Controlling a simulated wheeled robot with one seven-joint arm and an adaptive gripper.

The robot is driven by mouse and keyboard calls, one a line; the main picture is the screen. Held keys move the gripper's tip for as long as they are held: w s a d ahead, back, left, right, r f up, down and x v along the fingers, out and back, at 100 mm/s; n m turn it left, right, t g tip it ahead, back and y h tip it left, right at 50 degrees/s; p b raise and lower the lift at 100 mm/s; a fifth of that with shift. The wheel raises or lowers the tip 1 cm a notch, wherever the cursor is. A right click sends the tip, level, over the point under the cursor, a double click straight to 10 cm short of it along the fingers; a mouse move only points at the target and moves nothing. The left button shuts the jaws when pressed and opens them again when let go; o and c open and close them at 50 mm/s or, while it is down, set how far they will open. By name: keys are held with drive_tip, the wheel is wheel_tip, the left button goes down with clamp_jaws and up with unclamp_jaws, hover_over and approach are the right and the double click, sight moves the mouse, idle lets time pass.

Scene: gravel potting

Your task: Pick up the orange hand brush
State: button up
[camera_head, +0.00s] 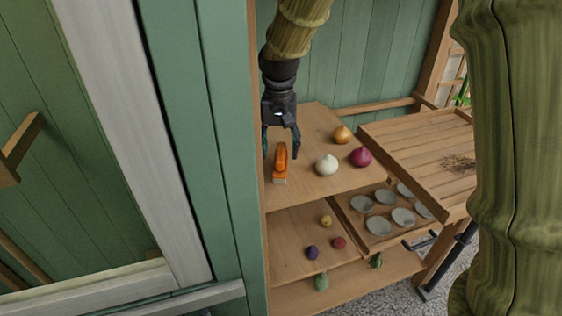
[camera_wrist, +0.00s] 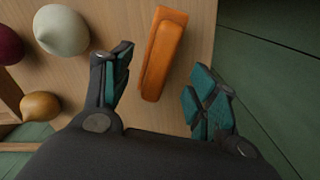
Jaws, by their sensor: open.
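The orange hand brush (camera_head: 281,158) lies on the top wooden shelf near its left edge, with its pale bristle end toward the front. My gripper (camera_head: 281,149) is open above the shelf, with its fingers reaching down on either side of the brush's far part. In the wrist view the brush (camera_wrist: 162,52) shows between and beyond the two open fingertips of my gripper (camera_wrist: 162,78), with a gap on each side. Nothing is in the fingers. Whether the fingertips are down at the brush's height I cannot tell.
A white onion (camera_head: 326,165), a red onion (camera_head: 361,157) and a yellow onion (camera_head: 342,134) sit right of the brush on the top shelf (camera_head: 310,188). A green post (camera_head: 220,150) stands close on the left. A slatted tray (camera_head: 415,140) is at right.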

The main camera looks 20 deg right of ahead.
sight(281, 149)
drive_tip(key=shift+d+f+p, duration=0.2)
drive_tip(key=shift+f+p, duration=0.55)
drive_tip(key=shift+f, duration=1.75)
drive_tip(key=c, duration=1.3)
drive_tip(key=shift+o, duration=0.2)
wheel_tip(281, 149, up, 10)
drive_tip(key=shift+b, duration=1.05)
